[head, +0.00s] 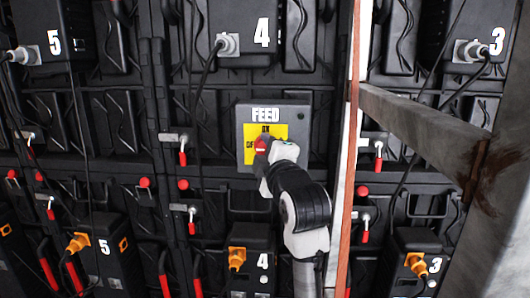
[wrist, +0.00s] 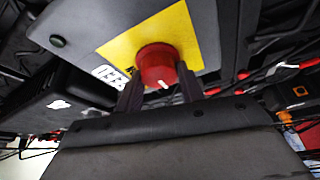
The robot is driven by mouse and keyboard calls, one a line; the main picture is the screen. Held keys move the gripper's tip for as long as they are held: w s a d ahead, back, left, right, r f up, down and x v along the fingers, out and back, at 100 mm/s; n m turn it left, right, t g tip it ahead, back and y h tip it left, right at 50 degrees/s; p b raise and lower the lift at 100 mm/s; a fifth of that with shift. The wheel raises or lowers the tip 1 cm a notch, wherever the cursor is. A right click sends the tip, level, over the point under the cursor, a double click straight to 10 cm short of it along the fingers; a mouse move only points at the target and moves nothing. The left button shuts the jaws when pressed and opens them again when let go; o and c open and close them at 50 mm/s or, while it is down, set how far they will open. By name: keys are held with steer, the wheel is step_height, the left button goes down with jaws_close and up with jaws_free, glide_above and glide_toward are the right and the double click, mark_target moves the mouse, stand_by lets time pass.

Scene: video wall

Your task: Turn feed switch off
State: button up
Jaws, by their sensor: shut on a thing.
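The feed switch is a grey box (head: 246,118) labelled FEED, with a yellow plate (head: 279,130) and a red round knob (head: 261,146). The plate's lettering is partly covered by my gripper (head: 264,156). In the wrist view the red knob (wrist: 156,62) stands out from the yellow plate (wrist: 120,47). My gripper (wrist: 160,86) has one dark finger on each side of the knob and is shut on it. A small white mark shows on the knob. I cannot tell which setting it points to.
Black panel backs with hanging cables surround the box. A vertical post (head: 350,130) stands just right of my arm, with a grey beam (head: 425,125) running off to the right. Black numbered boxes (head: 245,32) and red-handled latches (head: 183,157) are nearby.

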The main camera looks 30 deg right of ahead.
stand_by(0.4)
steer(key=o, duration=1)
steer(key=b+v, duration=0.2)
steer(key=v, duration=1.1)
steer(key=shift+s, duration=0.4)
steer(key=shift+a, duration=0.1)
